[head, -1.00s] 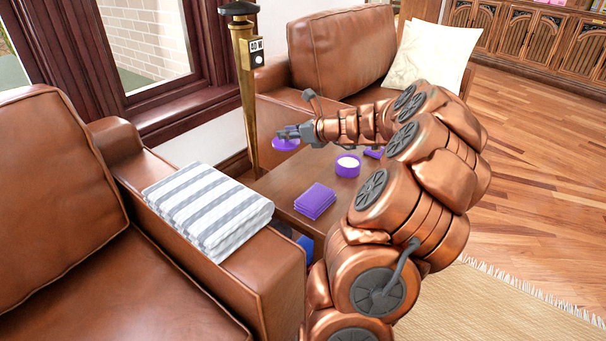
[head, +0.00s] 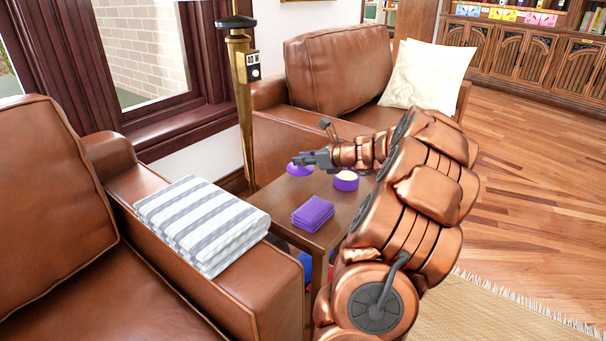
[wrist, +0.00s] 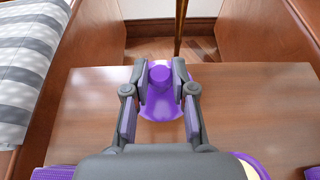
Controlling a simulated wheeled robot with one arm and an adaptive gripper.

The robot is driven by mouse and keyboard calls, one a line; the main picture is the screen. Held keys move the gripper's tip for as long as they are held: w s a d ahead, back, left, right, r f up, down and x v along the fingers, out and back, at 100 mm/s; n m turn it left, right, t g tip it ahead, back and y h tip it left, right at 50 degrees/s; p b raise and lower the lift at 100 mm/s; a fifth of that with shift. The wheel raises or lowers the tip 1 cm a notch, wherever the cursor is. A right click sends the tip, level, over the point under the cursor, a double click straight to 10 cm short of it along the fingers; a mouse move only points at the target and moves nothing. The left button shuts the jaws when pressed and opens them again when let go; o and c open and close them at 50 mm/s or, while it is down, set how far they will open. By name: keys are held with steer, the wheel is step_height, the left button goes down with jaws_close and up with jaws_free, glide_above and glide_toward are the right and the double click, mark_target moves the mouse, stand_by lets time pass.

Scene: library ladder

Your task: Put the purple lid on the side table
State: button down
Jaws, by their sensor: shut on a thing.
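The purple lid (wrist: 161,100) is a flat disc with a raised knob. In the wrist view my gripper (wrist: 160,82) is shut on the knob, with one finger on each side. The disc is over the wooden side table (wrist: 95,95); I cannot tell whether it touches the top. In the head view the lid (head: 299,170) shows under the tip of my gripper (head: 300,160), above the far left part of the table (head: 285,190). A purple container with a pale top (head: 346,181) stands on the table to the right of the lid.
A stack of purple cloths (head: 313,213) lies on the table's near part. A striped folded blanket (head: 200,222) lies on the near sofa's arm. A brass post (head: 245,110) stands beyond the table. Bare tabletop surrounds the lid.

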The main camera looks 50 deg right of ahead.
mark_target(311, 171)
step_height(311, 171, down, 5)
steer(key=shift+r+b, duration=0.2)
steer(key=shift+b, duration=0.75)
steer(key=shift+r, duration=0.1)
steer(key=c, duration=1)
jaws_free()
steer(key=shift+o, duration=0.2)
steer(key=p+v, duration=0.4)
steer(key=v, duration=0.7)
steer(key=shift+p, duration=0.35)
steer(key=shift+s+r, duration=0.15)
steer(key=shift+s, duration=0.35)
